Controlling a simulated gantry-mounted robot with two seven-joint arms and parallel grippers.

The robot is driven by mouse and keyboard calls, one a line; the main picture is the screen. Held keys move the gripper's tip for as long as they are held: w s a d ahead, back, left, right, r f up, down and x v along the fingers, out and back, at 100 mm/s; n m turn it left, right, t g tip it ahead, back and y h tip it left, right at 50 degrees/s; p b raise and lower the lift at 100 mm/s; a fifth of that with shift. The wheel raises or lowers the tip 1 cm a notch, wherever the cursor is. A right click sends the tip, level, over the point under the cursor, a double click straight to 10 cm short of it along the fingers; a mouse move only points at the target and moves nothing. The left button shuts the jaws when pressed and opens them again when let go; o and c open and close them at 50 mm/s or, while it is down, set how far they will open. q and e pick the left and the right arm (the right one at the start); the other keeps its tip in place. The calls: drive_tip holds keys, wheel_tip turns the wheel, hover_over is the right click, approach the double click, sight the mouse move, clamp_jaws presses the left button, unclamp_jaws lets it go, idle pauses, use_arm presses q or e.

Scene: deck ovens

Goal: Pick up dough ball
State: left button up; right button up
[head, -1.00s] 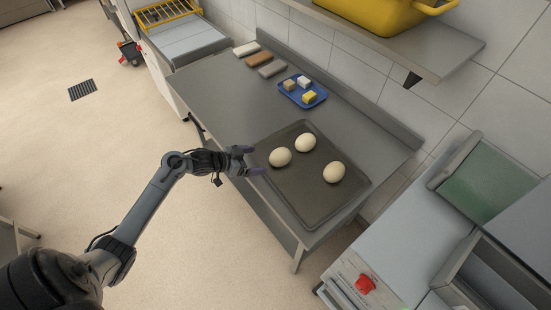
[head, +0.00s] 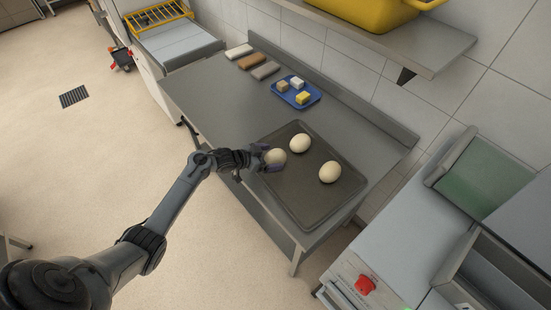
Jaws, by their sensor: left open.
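Three pale dough balls lie on a dark baking tray (head: 309,205) on the steel table. The left dough ball (head: 275,157) is nearest my left gripper (head: 269,158). The gripper is open, with its fingers at that ball, partly covering it; I cannot tell whether they touch it. The back dough ball (head: 299,143) and the right dough ball (head: 330,171) lie clear of the gripper. My right gripper is not in view.
A blue tray (head: 284,97) with several small blocks and three flat bars (head: 252,61) lie farther back on the steel table (head: 213,103). An appliance with a red knob (head: 365,285) stands at the right.

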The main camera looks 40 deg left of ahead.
sight(272, 154)
use_arm(q)
drive_tip(key=shift+w+d+f, duration=0.25)
drive_tip(key=shift+w+f, duration=0.05)
drive_tip(key=shift+w, duration=0.15)
drive_tip(key=shift+c, duration=0.2)
drive_tip(key=c, duration=1.2)
drive_tip(key=shift+r, duration=0.15)
drive_tip(key=shift+r, duration=0.55)
wheel_tip(272, 154, up, 3)
drive_tip(key=shift+f, duration=0.2)
drive_tip(key=w+d+r, duration=0.4)
drive_tip(key=d+r, duration=0.3)
drive_tip(key=d, duration=0.3)
drive_tip(key=shift+w+d, duration=0.25)
drive_tip(key=shift+d, duration=0.1)
